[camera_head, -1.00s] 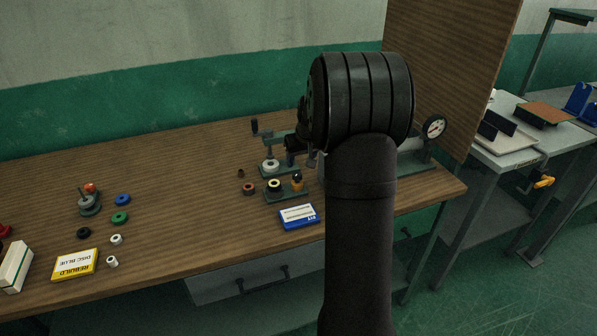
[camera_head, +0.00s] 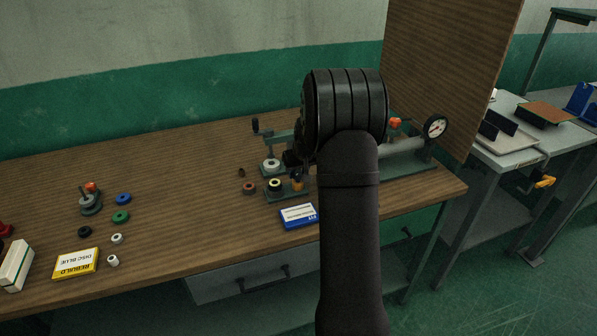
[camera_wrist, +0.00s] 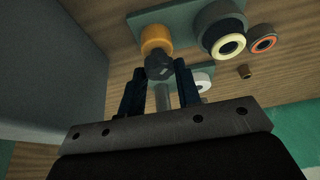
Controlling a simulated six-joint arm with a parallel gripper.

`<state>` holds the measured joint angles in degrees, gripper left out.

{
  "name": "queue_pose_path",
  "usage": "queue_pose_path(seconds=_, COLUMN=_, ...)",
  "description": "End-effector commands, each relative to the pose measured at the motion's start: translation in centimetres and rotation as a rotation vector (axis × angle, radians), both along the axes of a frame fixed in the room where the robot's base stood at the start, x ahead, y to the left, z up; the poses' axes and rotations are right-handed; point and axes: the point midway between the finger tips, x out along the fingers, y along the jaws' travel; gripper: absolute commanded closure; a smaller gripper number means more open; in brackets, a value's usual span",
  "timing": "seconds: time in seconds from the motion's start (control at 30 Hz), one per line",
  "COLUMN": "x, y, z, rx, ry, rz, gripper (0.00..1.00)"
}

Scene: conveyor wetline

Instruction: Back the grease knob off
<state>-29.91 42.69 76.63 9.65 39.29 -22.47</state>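The grease knob (camera_wrist: 158,66) is a dark, lobed cap on an orange cup (camera_wrist: 155,38) that stands on a green base plate (camera_wrist: 178,15). In the head view the orange cup (camera_head: 297,184) shows on the small green fixture, with its top hidden by my gripper. In the wrist view my gripper (camera_wrist: 159,68) is open, its two dark fingers on either side of the knob. The tips are close to it, but I cannot tell whether they touch.
A dark cylinder with a yellow ring (camera_head: 275,185) stands just left of the cup on the same fixture. A press with a lever (camera_head: 271,166) stands behind. A blue box (camera_head: 299,216) lies in front.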

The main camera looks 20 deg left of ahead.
Motion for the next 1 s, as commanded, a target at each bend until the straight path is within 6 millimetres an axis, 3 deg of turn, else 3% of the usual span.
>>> queue_pose_path(seconds=0.07, x=-0.01, y=0.00, z=0.01, rx=0.000, ry=0.000, rz=0.000, gripper=0.92)
queue_pose_path(seconds=0.47, x=0.03, y=-0.04, z=0.01, rx=-0.001, ry=0.002, rz=0.068, gripper=0.92)
queue_pose_path(seconds=1.0, x=0.33, y=-0.22, z=-0.03, rx=0.001, ry=0.003, rz=0.514, gripper=0.92)
